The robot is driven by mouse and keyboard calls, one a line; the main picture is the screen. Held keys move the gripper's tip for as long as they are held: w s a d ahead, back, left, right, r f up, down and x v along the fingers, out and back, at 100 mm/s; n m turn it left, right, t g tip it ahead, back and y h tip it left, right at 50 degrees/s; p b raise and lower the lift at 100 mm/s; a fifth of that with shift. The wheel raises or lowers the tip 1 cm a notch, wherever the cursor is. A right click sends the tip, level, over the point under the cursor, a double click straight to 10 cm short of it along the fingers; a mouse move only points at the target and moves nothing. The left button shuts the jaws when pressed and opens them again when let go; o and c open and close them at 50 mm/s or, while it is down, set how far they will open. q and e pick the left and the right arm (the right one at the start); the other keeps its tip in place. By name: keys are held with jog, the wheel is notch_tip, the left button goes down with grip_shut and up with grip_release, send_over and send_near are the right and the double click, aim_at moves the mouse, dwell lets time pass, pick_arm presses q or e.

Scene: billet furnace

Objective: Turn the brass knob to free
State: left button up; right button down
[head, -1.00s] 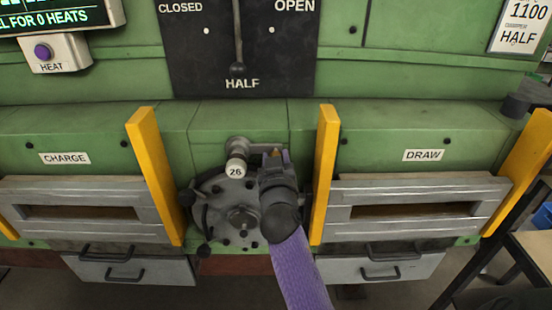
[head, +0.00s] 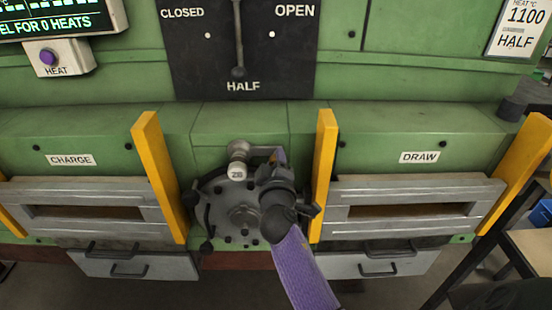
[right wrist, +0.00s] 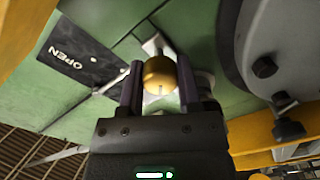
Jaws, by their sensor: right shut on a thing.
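The round brass knob (right wrist: 160,72) shows in the right wrist view between the two dark fingers of my right gripper (right wrist: 161,88), with a pale mark on its near face. My right gripper is shut on it. In the head view my right gripper (head: 278,160) reaches the green furnace front at the right of the grey round wheel, and it hides the knob there. My left gripper is not in view.
The grey bolted wheel (head: 242,215) sits close left of and below my gripper, with a numbered pale cylinder (head: 237,172) above it. Yellow posts stand at left (head: 160,180) and right (head: 325,170). The lever (head: 238,45) hangs at HALF.

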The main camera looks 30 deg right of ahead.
jog(key=n+p, duration=0.1)
jog(key=n, duration=0.3)
jog(key=shift+n, duration=0.3)
jog(key=shift+f+n+p, duration=0.1)
jog(key=shift+n+p, duration=0.55)
jog(key=shift+n, duration=1.25)
jog(key=shift+h, duration=0.3)
jog(key=shift+c, duration=1.4)
grip_release()
jog(key=v, duration=1)
